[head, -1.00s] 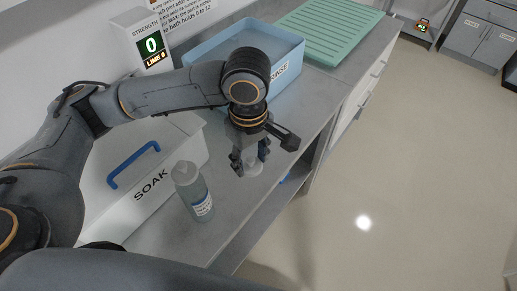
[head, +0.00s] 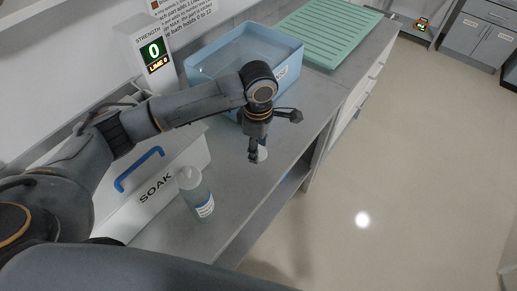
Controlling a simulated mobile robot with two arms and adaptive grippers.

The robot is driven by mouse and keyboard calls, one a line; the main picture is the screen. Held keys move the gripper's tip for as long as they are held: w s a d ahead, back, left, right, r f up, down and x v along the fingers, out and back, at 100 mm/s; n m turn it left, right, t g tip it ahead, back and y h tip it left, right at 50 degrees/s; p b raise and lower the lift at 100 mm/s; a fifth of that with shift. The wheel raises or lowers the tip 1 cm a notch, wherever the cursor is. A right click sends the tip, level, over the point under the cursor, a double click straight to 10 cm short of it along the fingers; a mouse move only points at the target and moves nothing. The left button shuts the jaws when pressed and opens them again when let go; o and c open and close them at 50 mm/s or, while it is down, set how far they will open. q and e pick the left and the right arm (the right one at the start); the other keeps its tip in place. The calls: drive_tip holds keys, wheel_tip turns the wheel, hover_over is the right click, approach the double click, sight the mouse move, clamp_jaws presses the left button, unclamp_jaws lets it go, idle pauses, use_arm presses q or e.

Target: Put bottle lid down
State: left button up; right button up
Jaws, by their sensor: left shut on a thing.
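The bottle (head: 198,195) stands upright on the grey counter, in front of the white SOAK box. It is clear, with bluish contents, a white label and a pale rounded top. My left gripper (head: 257,158) is over the counter, to the right of the bottle and apart from it. It points down and is shut on a small pale thing, the bottle lid (head: 263,153), mostly hidden by the fingers. I cannot tell whether the lid touches the counter. My right gripper is not in view.
The SOAK box (head: 180,160) with a blue handle stands at left. The blue RINSE tub (head: 293,62) and a green ribbed rack (head: 325,30) are farther back. A STRENGTH display (head: 153,52) stands by the wall. The counter (head: 290,130) is bare toward its right edge.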

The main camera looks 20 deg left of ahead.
use_arm(q)
drive_tip(key=w+f, duration=0.2)
drive_tip(key=f, duration=0.1)
drive_tip(key=shift+w+a+f, duration=0.1)
drive_tip(key=shift+w+a, duration=0.2)
drive_tip(key=shift+a, duration=0.05)
drive_tip(key=shift+w+f+p, duration=0.1)
drive_tip(key=shift+f+p, duration=0.25)
drive_tip(key=shift+f, duration=1.3)
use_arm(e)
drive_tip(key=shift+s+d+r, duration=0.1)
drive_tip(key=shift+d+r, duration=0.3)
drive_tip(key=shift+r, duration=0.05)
use_arm(q)
drive_tip(key=o, duration=0.7)
drive_tip(key=shift+f, duration=0.15)
drive_tip(key=shift+o, duration=0.2)
wheel_tip(320, 180, up, 12)
drive_tip(key=b, duration=0.1)
drive_tip(key=shift+r, duration=0.2)
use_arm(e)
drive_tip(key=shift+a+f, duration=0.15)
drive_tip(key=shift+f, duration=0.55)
use_arm(q)
drive_tip(key=shift+f, duration=0.1)
